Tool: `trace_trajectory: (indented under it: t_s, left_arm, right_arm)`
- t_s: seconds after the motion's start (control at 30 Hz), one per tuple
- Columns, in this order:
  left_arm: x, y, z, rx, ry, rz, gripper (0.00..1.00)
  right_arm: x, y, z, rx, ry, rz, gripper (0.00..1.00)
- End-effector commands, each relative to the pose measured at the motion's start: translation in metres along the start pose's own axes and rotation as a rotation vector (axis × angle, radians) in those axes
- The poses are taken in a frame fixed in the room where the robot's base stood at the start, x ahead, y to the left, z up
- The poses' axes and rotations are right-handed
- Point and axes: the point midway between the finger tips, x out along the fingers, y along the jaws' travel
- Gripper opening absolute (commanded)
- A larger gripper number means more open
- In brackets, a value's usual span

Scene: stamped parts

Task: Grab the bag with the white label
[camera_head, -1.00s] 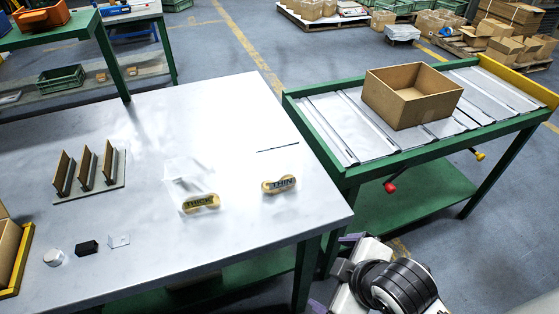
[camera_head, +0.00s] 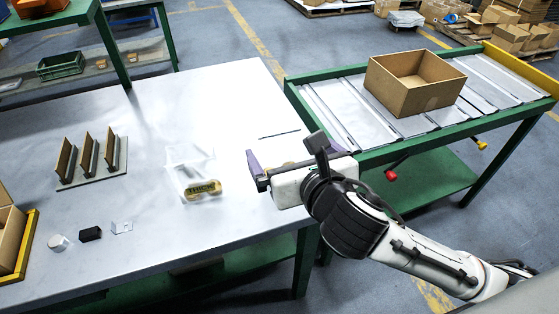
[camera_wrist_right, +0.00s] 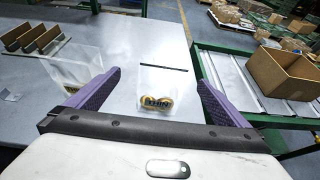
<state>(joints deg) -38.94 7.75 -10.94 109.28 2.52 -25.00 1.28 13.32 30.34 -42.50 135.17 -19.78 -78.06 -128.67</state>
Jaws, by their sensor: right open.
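A clear bag (camera_head: 190,170) with a gold part marked THICK lies on the grey table (camera_head: 150,235) in the head view. A second clear bag (camera_wrist_right: 160,88) with a gold, dark-lettered part lies between the spread purple fingers of my right gripper (camera_wrist_right: 158,79) in the right wrist view, apart from them. My right gripper (camera_head: 293,155) is open and empty above the table's right side, hiding this second bag in the head view. The first bag shows at left in the wrist view (camera_wrist_right: 72,62). I cannot make out a white label on either bag. My left gripper is out of view.
An open cardboard box (camera_head: 405,95) stands on the green-framed conveyor table (camera_head: 465,125) at right. A rack with upright brown plates (camera_head: 90,165) and several small blocks (camera_head: 90,234) are on the table's left. A thin dark strip (camera_head: 279,134) lies behind the gripper.

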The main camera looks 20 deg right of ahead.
Motion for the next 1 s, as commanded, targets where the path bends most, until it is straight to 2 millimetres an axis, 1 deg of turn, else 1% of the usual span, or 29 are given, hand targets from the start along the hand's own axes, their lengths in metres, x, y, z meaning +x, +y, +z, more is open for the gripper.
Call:
trace_trajectory:
  t_s: [0.03, 0.1, 0.33, 0.5, 0.6, 0.7, 0.9, 0.93, 1.0]
  left_arm:
    - [0.000, 0.000, 0.001, 0.000, -0.001, 0.000, 0.31]
    - [0.000, 0.000, 0.001, 0.000, -0.001, 0.001, 0.31]
    - [-0.001, 0.001, 0.003, -0.001, -0.005, 0.001, 0.31]
    - [-0.002, 0.001, 0.003, -0.001, -0.007, 0.002, 0.31]
    - [-0.003, 0.001, 0.003, -0.001, -0.007, 0.002, 0.31]
    - [-0.003, 0.001, 0.003, -0.001, -0.006, 0.002, 0.31]
    - [-0.003, 0.001, 0.003, -0.001, -0.006, 0.001, 0.31]
    - [-0.003, 0.001, 0.003, -0.001, -0.006, 0.001, 0.31]
    - [-0.003, 0.001, 0.003, -0.001, -0.006, 0.001, 0.31]
  right_arm:
    - [0.009, -0.001, -0.001, 0.003, 0.002, -0.002, 1.00]
    - [0.018, 0.000, -0.001, 0.005, 0.003, -0.002, 1.00]
    - [0.037, -0.003, 0.000, 0.007, 0.002, -0.001, 1.00]
    - [0.062, -0.009, 0.001, 0.009, 0.004, -0.002, 1.00]
    - [0.074, -0.008, 0.001, 0.008, 0.004, -0.001, 1.00]
    - [0.081, -0.008, 0.001, 0.007, 0.003, 0.000, 1.00]
    - [0.081, -0.008, 0.001, 0.007, 0.003, 0.001, 1.00]
    - [0.081, -0.008, 0.001, 0.007, 0.003, 0.000, 0.98]
    - [0.081, -0.008, 0.001, 0.007, 0.003, 0.000, 0.86]
